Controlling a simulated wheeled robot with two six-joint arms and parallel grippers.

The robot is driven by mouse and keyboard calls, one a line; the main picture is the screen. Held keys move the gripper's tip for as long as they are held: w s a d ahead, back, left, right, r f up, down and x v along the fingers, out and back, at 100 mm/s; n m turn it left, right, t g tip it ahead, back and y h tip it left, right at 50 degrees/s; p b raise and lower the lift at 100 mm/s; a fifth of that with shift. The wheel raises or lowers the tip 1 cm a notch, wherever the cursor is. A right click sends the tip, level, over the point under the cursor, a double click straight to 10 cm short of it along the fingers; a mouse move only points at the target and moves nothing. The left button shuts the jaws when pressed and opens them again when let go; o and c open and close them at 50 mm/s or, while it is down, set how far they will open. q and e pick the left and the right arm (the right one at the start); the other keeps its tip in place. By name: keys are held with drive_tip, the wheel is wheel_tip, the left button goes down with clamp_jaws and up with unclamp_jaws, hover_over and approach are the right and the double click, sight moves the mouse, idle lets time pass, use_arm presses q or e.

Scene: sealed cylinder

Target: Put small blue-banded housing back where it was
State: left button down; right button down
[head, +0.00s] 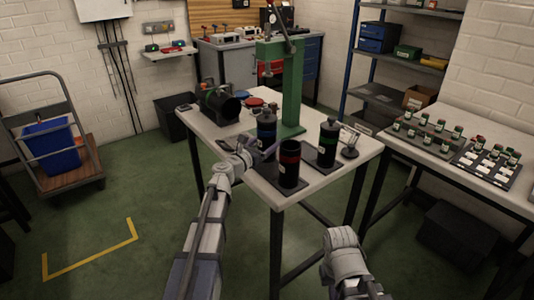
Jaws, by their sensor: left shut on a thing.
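The small blue-banded housing (267,131) is a dark upright cylinder with a blue band and a knob on top. My left gripper (264,151) is shut on it low on its side, above the white-topped table (205,128). I cannot tell whether its base touches the table. A dark flat pad (227,146) lies to its left, partly behind my left wrist. A red-banded dark cylinder (289,170) with an open top stands in front on a dark pad. A green-banded dark cylinder (327,146) with a knob stands at right on another pad. My right arm shows low at right; its gripper is not visible.
A tall green press (291,88) stands behind the housing. A black horizontal cylinder (221,105) lies at the back left. A small funnel-like item (350,150) sits at the right edge. A side table at right holds trays of small jars (490,160).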

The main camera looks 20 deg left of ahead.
use_arm(q)
drive_tip(key=shift+f+b, duration=1.25)
drive_tip(key=shift+f, duration=0.35)
drive_tip(key=shift+f, duration=0.15)
unclamp_jaws()
drive_tip(key=shift+r, duration=0.3)
drive_tip(key=v, duration=1.2)
drive_tip(key=shift+f, duration=0.1)
